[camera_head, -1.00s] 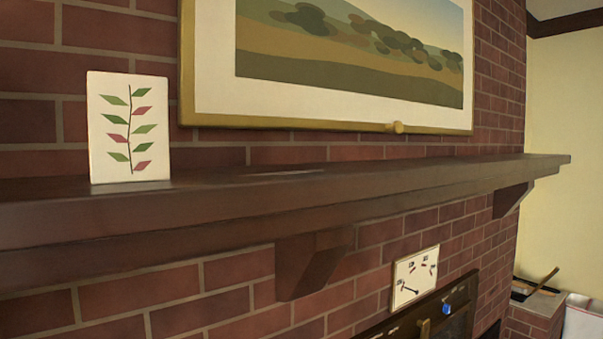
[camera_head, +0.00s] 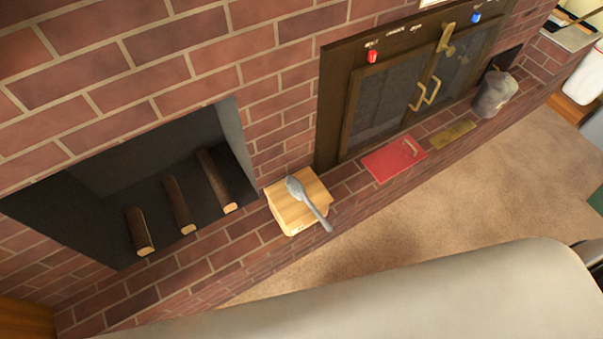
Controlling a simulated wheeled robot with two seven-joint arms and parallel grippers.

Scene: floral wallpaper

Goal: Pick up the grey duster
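A grey duster (camera_head: 309,203) with a rounded head and a straight handle lies on top of a small light-wood box (camera_head: 287,216). The box stands on the brick hearth, between a dark opening with logs and a framed glass fireplace door. The duster's head points to the upper left and its handle reaches over the box's right edge. Neither of my grippers shows in the head view.
A recess (camera_head: 110,185) holds several logs. A red board (camera_head: 395,159), a brass plate (camera_head: 448,137) and a grey bucket (camera_head: 494,93) sit along the hearth. A large pale rounded surface (camera_head: 420,295) fills the lower foreground. Tan carpet (camera_head: 470,190) lies clear between.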

